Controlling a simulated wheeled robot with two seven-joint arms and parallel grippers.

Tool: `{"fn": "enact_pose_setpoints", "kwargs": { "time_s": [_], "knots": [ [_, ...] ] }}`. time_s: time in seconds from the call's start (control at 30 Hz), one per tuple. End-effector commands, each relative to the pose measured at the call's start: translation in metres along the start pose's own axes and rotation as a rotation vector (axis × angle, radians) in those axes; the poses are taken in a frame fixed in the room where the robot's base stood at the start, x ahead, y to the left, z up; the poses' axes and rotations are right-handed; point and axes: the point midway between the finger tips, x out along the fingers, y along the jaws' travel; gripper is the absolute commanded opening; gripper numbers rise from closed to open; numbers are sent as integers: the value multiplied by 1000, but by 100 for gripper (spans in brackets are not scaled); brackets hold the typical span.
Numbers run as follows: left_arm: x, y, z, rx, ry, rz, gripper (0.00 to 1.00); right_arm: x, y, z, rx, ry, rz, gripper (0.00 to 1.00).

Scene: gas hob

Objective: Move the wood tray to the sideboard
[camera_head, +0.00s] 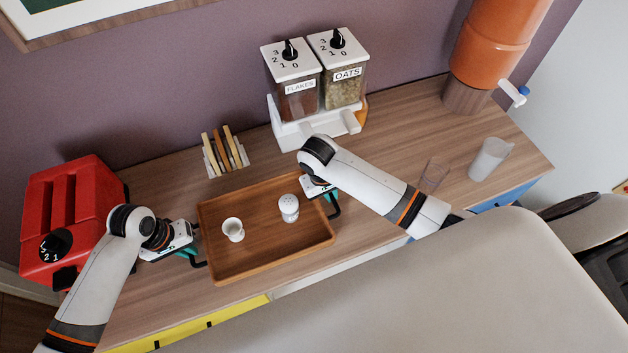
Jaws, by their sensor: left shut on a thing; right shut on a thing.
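The wood tray (262,262) is a brown rectangle with raised rims, on or just above the wooden sideboard top (390,228); I cannot tell if they touch. A small white cup (233,230) and a white shaker (289,208) with a holed top stand in it. My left gripper (200,259) is shut on the tray's left side. My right gripper (333,205) is shut on its right side, with the fingers partly hidden by the wrist.
A red toaster (62,205) stands left, close to my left arm. Behind are a toast rack (224,153), a flakes and oats dispenser (315,85) and an orange urn (492,42). A clear glass (433,176) and a frosted jug (489,158) stand right, near my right forearm.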

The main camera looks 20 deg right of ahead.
Motion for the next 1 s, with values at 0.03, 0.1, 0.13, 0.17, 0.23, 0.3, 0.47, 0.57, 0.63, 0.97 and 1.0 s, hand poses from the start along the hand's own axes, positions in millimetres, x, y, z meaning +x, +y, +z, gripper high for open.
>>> {"fn": "enact_pose_setpoints", "kwargs": {
  "time_s": [0.03,0.1,0.13,0.17,0.23,0.3,0.47,0.57,0.63,0.97,1.0],
  "knots": [
    [6,2,1,0,-2,0,0,6,1,0,1,-1,-1,0],
    [4,1,0,0,0,1,17,4,0,0,1,0,-1,17],
    [4,1,0,0,0,1,22,4,0,0,1,0,-1,22],
    [4,1,0,-1,0,1,27,4,0,0,0,0,-1,27],
    [4,1,0,0,0,1,32,4,0,0,0,0,-1,32],
    [4,1,0,0,0,1,32,4,0,0,0,0,-1,32],
    [3,1,0,0,0,0,32,4,1,0,0,0,0,32],
    [-2,1,1,0,-2,0,32,4,1,0,0,0,0,32],
    [-10,1,1,1,-2,0,32,4,1,0,0,0,0,32],
    [-78,1,1,2,-4,1,32,4,1,0,0,0,0,32],
    [-85,1,1,1,-5,1,32,4,1,0,0,0,0,32]
  ]
}}
